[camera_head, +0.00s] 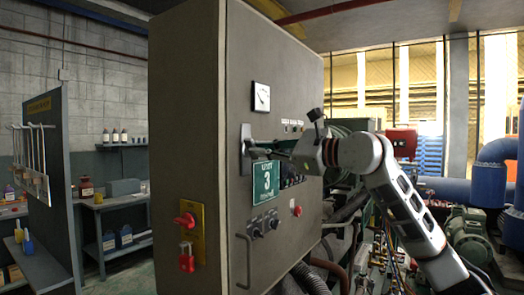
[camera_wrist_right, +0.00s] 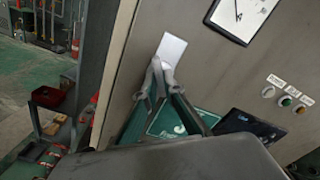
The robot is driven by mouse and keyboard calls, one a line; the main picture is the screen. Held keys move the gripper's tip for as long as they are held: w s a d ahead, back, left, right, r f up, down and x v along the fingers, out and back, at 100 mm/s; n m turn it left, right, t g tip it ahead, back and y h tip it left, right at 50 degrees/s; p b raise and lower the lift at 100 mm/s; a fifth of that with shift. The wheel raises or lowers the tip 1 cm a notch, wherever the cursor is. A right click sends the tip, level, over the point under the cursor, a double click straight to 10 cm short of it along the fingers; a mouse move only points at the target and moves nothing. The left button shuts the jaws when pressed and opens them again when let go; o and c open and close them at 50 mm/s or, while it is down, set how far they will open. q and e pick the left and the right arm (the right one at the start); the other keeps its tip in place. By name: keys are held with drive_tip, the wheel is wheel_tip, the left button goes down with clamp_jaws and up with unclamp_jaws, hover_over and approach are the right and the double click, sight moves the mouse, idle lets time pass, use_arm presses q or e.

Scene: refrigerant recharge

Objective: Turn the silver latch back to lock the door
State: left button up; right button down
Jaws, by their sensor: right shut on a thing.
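The silver latch (camera_head: 246,136) sits on a plate at the left edge of the grey cabinet door (camera_head: 285,80). In the wrist view the plate (camera_wrist_right: 172,48) shows as a pale rectangle just beyond my fingertips. My right gripper (camera_head: 262,150) reaches in from the right, its fingers closed together at the latch. In the wrist view the right gripper (camera_wrist_right: 157,78) is shut on the latch's lower part, which the fingers mostly hide. The door looks flush with the cabinet. My left gripper is not in view.
Knobs, buttons and a bar handle (camera_head: 243,260) stick out of the door. Pipes and hoses crowd the right.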

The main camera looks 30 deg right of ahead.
drive_tip(key=shift+m, duration=1.4)
drive_tip(key=m, duration=0.3)
drive_tip(key=c, duration=2.2)
unclamp_jaws()
drive_tip(key=shift+c, duration=0.2)
drive_tip(key=b+v, duration=0.4)
drive_tip(key=v, duration=0.5)
drive_tip(key=shift+b, duration=0.4)
